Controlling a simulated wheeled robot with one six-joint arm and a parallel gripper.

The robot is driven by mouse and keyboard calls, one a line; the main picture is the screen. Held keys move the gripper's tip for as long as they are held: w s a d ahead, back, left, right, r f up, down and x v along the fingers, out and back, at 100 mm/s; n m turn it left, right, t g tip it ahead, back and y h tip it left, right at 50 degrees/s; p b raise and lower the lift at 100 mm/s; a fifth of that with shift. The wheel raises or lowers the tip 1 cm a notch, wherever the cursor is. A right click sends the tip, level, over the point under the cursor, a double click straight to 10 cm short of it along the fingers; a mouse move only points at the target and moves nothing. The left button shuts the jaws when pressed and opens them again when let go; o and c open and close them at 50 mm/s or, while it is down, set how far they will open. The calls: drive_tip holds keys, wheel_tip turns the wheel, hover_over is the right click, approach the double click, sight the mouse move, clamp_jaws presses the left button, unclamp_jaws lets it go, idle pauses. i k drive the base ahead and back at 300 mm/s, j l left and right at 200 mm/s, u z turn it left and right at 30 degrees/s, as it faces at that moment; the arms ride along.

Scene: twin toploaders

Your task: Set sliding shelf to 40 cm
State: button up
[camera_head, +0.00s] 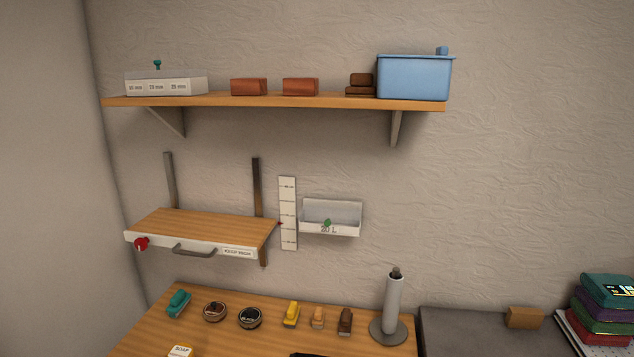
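The sliding shelf (200,222) is a wooden board with a pale front edge, set on two dark vertical wall rails (256,186). Its front carries a red knob (140,243) at the left, a grey handle (193,250) in the middle and a small label (238,252) at the right. A white vertical scale (288,212) is on the wall just right of the shelf. A small red pointer (280,223) at the shelf's right edge meets the scale below its middle. The scale's numbers are too small to read surely. My gripper is not in view.
A fixed upper shelf (300,100) holds a blue bin (413,78), brown blocks and a white box. A white wall tray (331,219) hangs right of the scale. The wooden table (150,315) below holds several small items and an upright grey cylinder (392,303).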

sight(213, 232)
drive_tip(key=k+l+z, duration=0.1)
drive_tip(key=k+l, duration=0.2)
drive_tip(key=k, duration=0.2)
drive_tip(key=k+u, duration=0.1)
drive_tip(key=k, duration=0.25)
drive_tip(key=i+j, duration=0.25)
drive_tip(key=j, duration=0.15)
drive_tip(key=i+j, duration=0.25)
drive_tip(key=j, duration=0.2)
drive_tip(key=i+j+z, duration=0.1)
drive_tip(key=i+j, duration=0.9)
